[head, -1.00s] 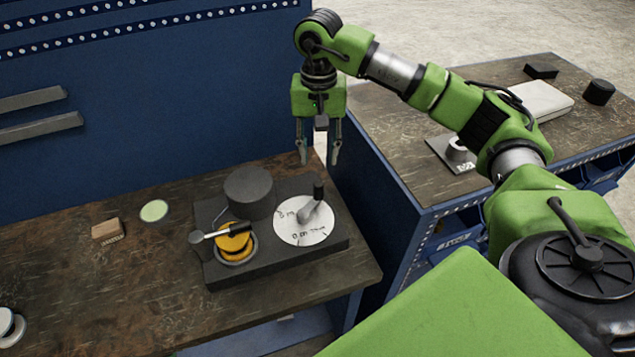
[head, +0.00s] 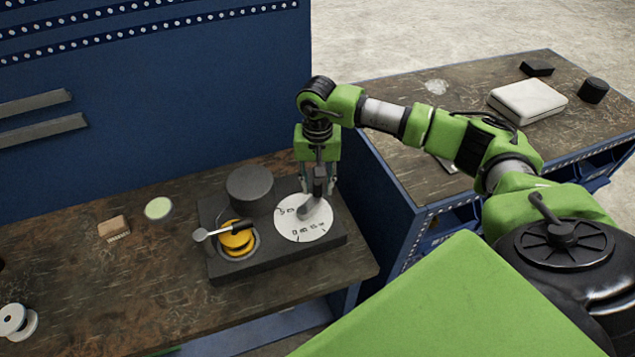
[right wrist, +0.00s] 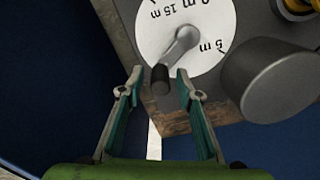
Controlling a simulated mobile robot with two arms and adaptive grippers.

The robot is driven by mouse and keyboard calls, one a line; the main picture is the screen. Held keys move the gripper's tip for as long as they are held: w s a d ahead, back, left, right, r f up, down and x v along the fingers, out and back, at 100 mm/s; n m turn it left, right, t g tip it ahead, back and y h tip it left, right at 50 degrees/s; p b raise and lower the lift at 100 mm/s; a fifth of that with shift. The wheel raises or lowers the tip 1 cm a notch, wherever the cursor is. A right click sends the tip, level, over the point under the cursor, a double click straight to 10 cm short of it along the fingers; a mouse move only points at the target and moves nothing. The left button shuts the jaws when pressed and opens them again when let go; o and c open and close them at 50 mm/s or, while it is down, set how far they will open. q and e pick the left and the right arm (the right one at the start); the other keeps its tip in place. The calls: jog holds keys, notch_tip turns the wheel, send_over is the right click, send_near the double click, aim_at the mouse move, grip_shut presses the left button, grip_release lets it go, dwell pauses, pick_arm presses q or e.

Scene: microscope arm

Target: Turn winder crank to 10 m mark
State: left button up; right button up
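The winder base (head: 275,258) is a dark block on the workbench. It carries a white dial (head: 290,232) with metre marks; the right wrist view shows "15 m", "5 m" and a partly hidden mark. A grey crank (head: 310,208) sits on the dial, with an upright black knob (right wrist: 160,80) at its outer end, towards my gripper. My right gripper (head: 318,190) points down over the knob. Its fingers are open, one on each side of the knob, with small gaps in the right wrist view. My left gripper is out of view.
A dark cylinder (head: 250,188) and a cup of yellow discs (head: 236,238) with a lever (head: 222,231) are also on the base. A brown block (head: 113,227), a pale green disc (head: 159,208) and a white spool (head: 16,321) lie left. A second bench (head: 400,150) stands right.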

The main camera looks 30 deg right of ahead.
grip_shut()
jog(key=shift+w+f+n+b, duration=0.15)
jog(key=shift+w+n+b, duration=0.2)
jog(key=shift+b, duration=0.6)
jog(key=shift+a+n+b, duration=0.15)
jog(key=shift+n+b, duration=0.1)
jog(key=shift+b, duration=0.1)
jog(key=shift+r, duration=0.2)
jog(key=shift+o, duration=1.4)
grip_release()
